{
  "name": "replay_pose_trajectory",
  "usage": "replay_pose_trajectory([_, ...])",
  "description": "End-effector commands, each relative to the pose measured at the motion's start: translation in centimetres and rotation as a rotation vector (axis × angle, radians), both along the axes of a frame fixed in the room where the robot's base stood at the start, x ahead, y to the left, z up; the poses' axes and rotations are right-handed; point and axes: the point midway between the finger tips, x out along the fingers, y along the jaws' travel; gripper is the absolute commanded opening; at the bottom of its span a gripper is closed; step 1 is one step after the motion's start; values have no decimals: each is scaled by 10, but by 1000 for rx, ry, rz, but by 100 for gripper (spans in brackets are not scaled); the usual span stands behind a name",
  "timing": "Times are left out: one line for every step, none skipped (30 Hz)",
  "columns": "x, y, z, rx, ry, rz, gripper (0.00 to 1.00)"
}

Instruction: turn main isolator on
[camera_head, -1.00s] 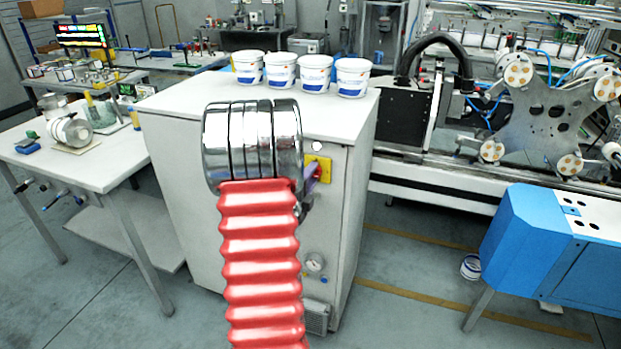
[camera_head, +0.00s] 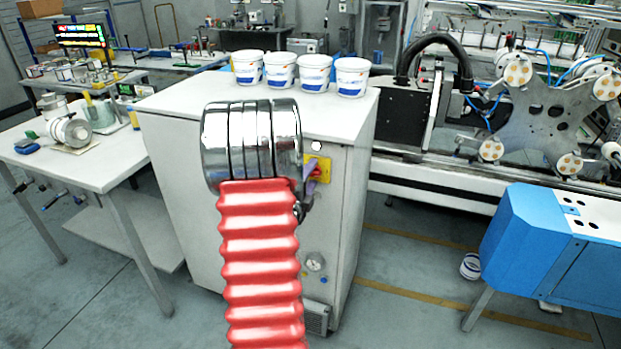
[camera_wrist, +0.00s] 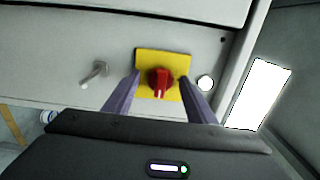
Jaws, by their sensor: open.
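The main isolator is a red rotary knob (camera_wrist: 160,83) on a yellow square plate (camera_wrist: 163,62), on the front of a white cabinet (camera_head: 330,235). In the wrist view the knob's raised grip stands roughly upright in the picture. My gripper (camera_wrist: 160,92) is open, with one purple finger on each side of the knob. I cannot tell whether the fingers touch it. In the head view the yellow plate (camera_head: 324,168) is partly hidden behind my arm and a purple finger (camera_head: 311,171).
A white round button or lamp (camera_wrist: 205,83) sits right of the plate, and a grey handle (camera_wrist: 95,73) sticks out to its left in the wrist view. Several white tubs (camera_head: 315,73) stand on the cabinet top. A blue machine (camera_head: 530,245) stands at right.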

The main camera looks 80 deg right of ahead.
Motion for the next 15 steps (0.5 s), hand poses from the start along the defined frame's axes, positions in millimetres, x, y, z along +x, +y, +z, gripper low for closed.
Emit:
replay_pose_trajectory([0,2,0,0,0,1,51])
replay_pose_trajectory([1,3,0,0,0,1,51])
replay_pose_trajectory([1,6,0,0,0,1,51])
replay_pose_trajectory([1,9,0,0,0,1,51])
replay_pose_trajectory([2,12,0,0,0,1,51])
replay_pose_trajectory([2,16,1,-1,-1,1,51])
replay_pose_trajectory([3,20,1,-1,-1,1,51])
replay_pose_trajectory([3,25,0,1,0,2,51])
replay_pose_trajectory([4,31,0,1,0,2,51])
replay_pose_trajectory([4,36,0,1,0,2,51])
replay_pose_trajectory([5,41,0,0,0,2,51])
replay_pose_trajectory([6,48,0,0,0,3,51])
replay_pose_trajectory([6,53,0,1,0,3,51])
replay_pose_trajectory([7,58,0,1,1,2,51])
replay_pose_trajectory([7,65,0,0,1,2,51])
